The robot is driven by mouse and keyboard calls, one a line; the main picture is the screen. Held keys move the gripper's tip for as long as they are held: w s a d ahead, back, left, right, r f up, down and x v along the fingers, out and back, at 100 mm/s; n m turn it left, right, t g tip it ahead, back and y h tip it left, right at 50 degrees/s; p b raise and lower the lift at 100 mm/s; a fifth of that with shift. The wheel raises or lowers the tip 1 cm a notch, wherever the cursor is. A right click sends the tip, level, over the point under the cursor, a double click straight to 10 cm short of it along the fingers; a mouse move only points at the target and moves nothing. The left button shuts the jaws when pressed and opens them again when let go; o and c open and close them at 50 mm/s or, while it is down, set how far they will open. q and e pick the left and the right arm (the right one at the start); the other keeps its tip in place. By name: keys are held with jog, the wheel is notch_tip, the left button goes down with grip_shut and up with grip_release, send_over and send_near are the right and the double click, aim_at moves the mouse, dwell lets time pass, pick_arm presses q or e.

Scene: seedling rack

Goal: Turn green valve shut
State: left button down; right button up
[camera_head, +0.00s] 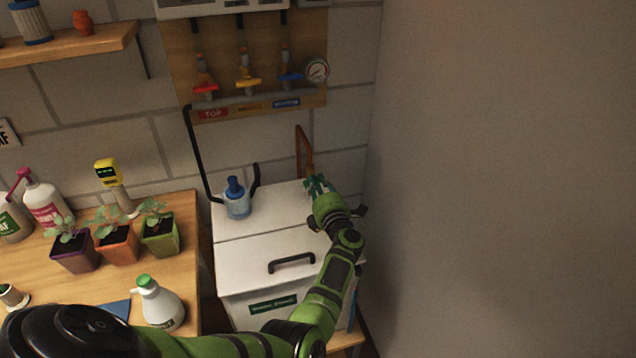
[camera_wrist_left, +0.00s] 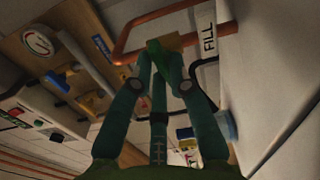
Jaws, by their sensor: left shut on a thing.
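The green valve handle (camera_wrist_left: 155,55) sits on a brass body (camera_wrist_left: 182,41) on a copper pipe, beside a FILL label (camera_wrist_left: 208,38). My left gripper (camera_wrist_left: 158,80) has its green fingers closed around this handle. In the head view the left gripper (camera_head: 317,185) is at the foot of the copper pipe (camera_head: 302,150), above the back right of the white tank (camera_head: 230,285). There the fingers cover most of the valve, and its exact angle is hard to tell. My right gripper is not in view.
Red (camera_head: 205,89), yellow (camera_head: 248,84) and blue (camera_head: 291,77) valves are on the wall board, with a gauge (camera_head: 317,70). A blue-topped clear container (camera_head: 237,202) stands on the tank. Potted seedlings and a spray bottle (camera_head: 160,304) occupy the left bench. A plain wall is close on the right.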

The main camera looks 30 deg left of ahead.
pick_arm(q)
jog(key=shift+f+m, duration=0.1)
jog(key=shift+m, duration=0.7)
jog(key=c, duration=1.2)
grip_release()
